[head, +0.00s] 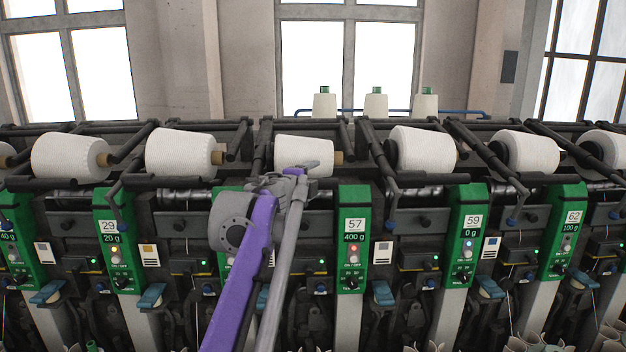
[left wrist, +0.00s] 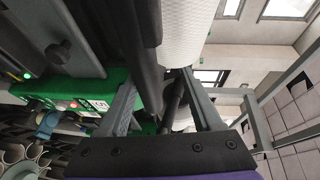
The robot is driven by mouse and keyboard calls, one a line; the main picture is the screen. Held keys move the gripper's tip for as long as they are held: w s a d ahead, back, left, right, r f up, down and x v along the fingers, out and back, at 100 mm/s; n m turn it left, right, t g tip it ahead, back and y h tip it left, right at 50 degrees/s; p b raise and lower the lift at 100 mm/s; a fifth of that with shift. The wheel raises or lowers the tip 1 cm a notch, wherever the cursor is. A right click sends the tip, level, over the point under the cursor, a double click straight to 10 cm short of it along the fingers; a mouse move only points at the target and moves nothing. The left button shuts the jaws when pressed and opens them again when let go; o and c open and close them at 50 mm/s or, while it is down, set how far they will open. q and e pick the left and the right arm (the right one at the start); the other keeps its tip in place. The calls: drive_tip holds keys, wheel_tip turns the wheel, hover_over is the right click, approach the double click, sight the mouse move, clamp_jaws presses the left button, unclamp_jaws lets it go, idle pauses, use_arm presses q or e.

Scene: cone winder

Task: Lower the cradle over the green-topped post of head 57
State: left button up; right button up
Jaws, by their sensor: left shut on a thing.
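The green-topped post (head: 355,240) of head 57 stands right of centre in the head view. Its label reads 57, with 400 g below. A green panel with a label, perhaps the same post, shows in the left wrist view (left wrist: 88,103). A white cone (head: 303,150) sits in the dark cradle behind my gripper and left of that post; it also shows in the left wrist view (left wrist: 184,35). My left gripper (head: 300,172) is at the cradle, shut on a dark cradle bar (left wrist: 172,100) between its fingers. My forearm and hand hide much of the cradle's lower left. My right gripper is out of view.
Neighbouring heads 29 (head: 112,240) and 59 (head: 468,235) have their own white cones and dark cradle arms close by. A dark horizontal rail runs behind the cones. Several blue levers stick out below. Three green-tipped cones stand at the back.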

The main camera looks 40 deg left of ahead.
use_arm(q)
drive_tip(key=shift+s, duration=0.15)
drive_tip(key=v, duration=1)
drive_tip(key=shift+s+d+b, duration=0.15)
drive_tip(key=shift+s+b, duration=0.1)
drive_tip(key=shift+b, duration=0.2)
drive_tip(key=shift+f, duration=0.1)
